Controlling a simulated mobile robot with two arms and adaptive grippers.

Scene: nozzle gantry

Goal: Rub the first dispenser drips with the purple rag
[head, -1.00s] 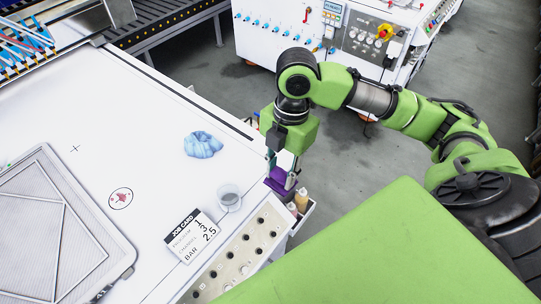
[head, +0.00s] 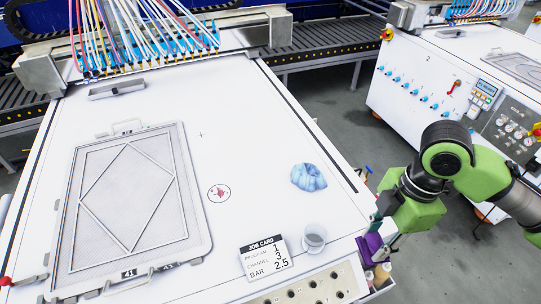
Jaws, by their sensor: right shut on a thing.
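The purple rag (head: 370,247) is at the front right corner of the white table, low by the side holder. My right gripper (head: 384,246) is shut on it, its fingers pointing down beside the table edge. The gantry nozzles (head: 150,58), a row with coloured hoses, span the back of the table. I cannot make out any drips on the white table top (head: 240,130) at this size. My left gripper is not in view.
A framed tray (head: 128,200) marked 41 lies at left. A blue crumpled cloth (head: 308,177), a clear cup (head: 314,236) and a job card (head: 265,257) lie at right. Bottles (head: 381,271) stand in the side holder. A second machine (head: 425,85) stands behind right. The table's middle is clear.

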